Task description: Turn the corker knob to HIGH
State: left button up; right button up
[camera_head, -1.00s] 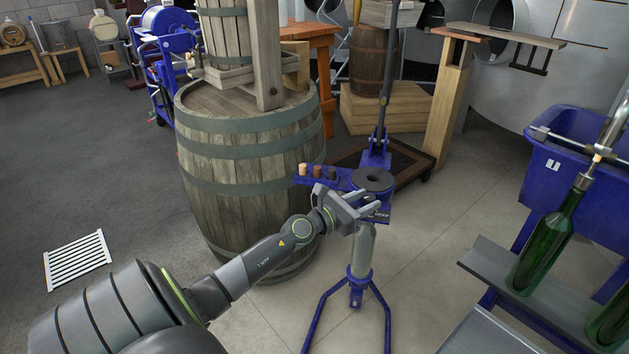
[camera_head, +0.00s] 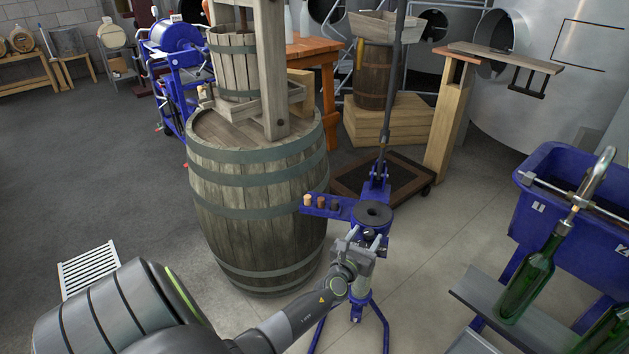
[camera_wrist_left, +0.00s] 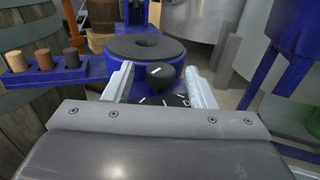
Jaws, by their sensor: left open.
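The floor corker (camera_head: 373,214) is blue with a dark round pad on top and a tall lever behind. Its black knob (camera_wrist_left: 160,75) shows in the left wrist view on the front below the pad, with a short slanted white line on it. White marks of the dial (camera_wrist_left: 165,100) show under it; I cannot read which setting it is at. My left gripper (camera_head: 365,239) is open in front of the corker. In the left wrist view its fingers (camera_wrist_left: 159,77) stand on either side of the knob, apart from it. The head view hides the knob behind the gripper. My right gripper is out of view.
A large barrel (camera_head: 255,185) stands close left of the corker. A blue side arm (camera_head: 325,205) holds several corks. At right are a blue filler tank (camera_head: 570,190) and a green bottle (camera_head: 528,285) on a grey shelf. Tiled floor (camera_head: 430,250) lies open between.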

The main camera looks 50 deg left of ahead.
pick_arm(q)
jog(key=shift+d+r+n+y+p, duration=0.2)
jog(key=shift+r+n+y+p, duration=0.1)
jog(key=shift+y+p, duration=0.2)
jog(key=f+b+v, duration=0.1)
jog(key=b+v, duration=0.2)
jog(key=v, duration=1.5)
jog(key=s+f+n+g, duration=0.3)
jog(key=f+n, duration=0.3)
jog(key=f, duration=0.4)
jog(key=s+a+f+n+g+h, duration=0.1)
jog(key=s+f+n+g, duration=0.2)
jog(key=f, duration=0.7)
jog(key=shift+s+f+n+g+h, duration=0.3)
jog(key=shift+f+n+g, duration=0.1)
jog(key=shift+n, duration=1)
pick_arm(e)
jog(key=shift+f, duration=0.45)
